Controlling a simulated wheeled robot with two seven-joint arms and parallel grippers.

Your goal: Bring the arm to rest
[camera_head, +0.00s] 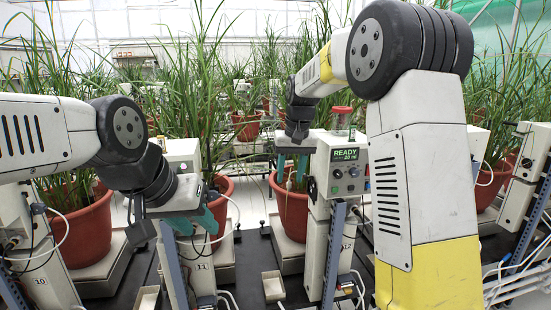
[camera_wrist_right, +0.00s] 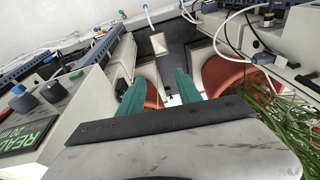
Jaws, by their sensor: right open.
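My right gripper (camera_head: 291,170) hangs fingers-down beside the weighing unit marked 12, left of its green READY 20 ml display (camera_head: 345,155). Its teal fingers are apart with nothing between them, as the right wrist view (camera_wrist_right: 160,92) also shows. A red pot (camera_head: 292,210) with tall plants stands below and behind it. My left gripper (camera_head: 194,224) points down near the unit marked 11. Its two teal fingers are apart, and I see nothing held. My right arm hides part of the unit's right side.
Several red pots stand on pale scale plates, one at left (camera_head: 82,230). A red-lidded jar (camera_head: 341,120) sits on unit 12. Small trays (camera_head: 274,287) lie on the dark floor. Cables, blue posts and tall leaves crowd the spaces. A narrow aisle lies between units 11 and 12.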

